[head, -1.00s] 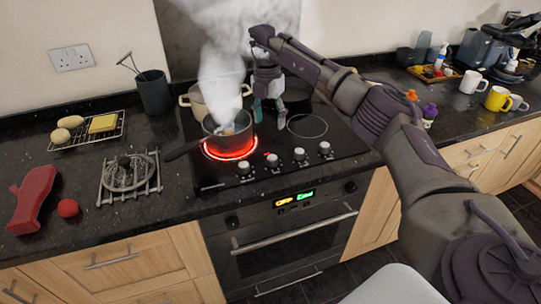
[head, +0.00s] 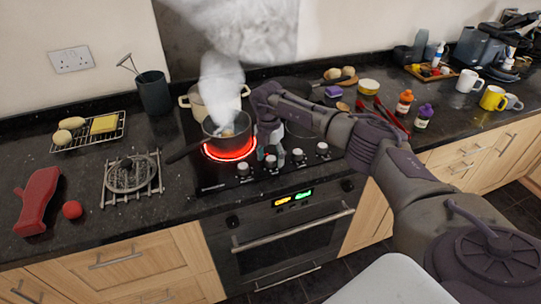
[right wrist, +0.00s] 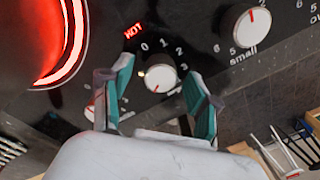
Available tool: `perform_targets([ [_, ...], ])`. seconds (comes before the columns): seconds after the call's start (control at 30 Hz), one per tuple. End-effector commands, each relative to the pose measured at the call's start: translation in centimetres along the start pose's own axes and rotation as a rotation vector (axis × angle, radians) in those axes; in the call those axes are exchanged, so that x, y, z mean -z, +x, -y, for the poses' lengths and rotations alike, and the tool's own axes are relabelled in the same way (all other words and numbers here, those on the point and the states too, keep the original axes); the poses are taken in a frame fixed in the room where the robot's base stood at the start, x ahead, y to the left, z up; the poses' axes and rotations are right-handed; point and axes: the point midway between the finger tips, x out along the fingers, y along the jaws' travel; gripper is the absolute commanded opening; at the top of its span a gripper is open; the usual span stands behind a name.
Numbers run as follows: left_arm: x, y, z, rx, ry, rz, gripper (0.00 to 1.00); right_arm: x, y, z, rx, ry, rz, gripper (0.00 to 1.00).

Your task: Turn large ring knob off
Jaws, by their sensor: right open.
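The hob's front edge carries a row of silver-white knobs. In the right wrist view a round knob (right wrist: 160,77) with a red pointer line sits between the teal fingers of my right gripper (right wrist: 158,74). Numbers 0 to 3 show around it, and its pointer is turned away from 0. Any name label below it is hidden. In the head view my right gripper (head: 271,153) is low over the front of the hob, open, at the second knob from the left. The large ring (head: 229,150) glows red under a steaming saucepan (head: 227,130). My left gripper is out of view.
A knob marked "small" (right wrist: 250,27) is to the right in the wrist view; another knob (right wrist: 92,112) is partly hidden at left. A lit HOT sign (right wrist: 133,31) is near the glowing ring. A cream pot (head: 190,101) stands behind the saucepan, whose handle (head: 184,151) points left.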

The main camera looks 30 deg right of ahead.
Motion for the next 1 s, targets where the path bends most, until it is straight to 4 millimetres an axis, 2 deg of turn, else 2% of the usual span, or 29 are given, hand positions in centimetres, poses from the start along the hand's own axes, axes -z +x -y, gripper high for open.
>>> perform_targets([
  [0.2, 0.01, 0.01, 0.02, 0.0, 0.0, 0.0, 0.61, 0.0, 0.03, -0.01, 0.0, 0.0, 0.0, 0.61],
  [0.57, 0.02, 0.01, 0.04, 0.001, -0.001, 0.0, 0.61, 0.01, -0.02, -0.02, 0.0, 0.0, 0.0, 0.01],
  [0.83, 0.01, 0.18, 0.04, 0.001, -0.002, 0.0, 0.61, 0.0, 0.01, -0.03, -0.001, -0.027, 0.002, 0.01],
  [1.0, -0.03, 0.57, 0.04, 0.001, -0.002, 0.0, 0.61, -0.02, 0.03, -0.05, -0.001, -0.101, 0.006, 0.01],
])
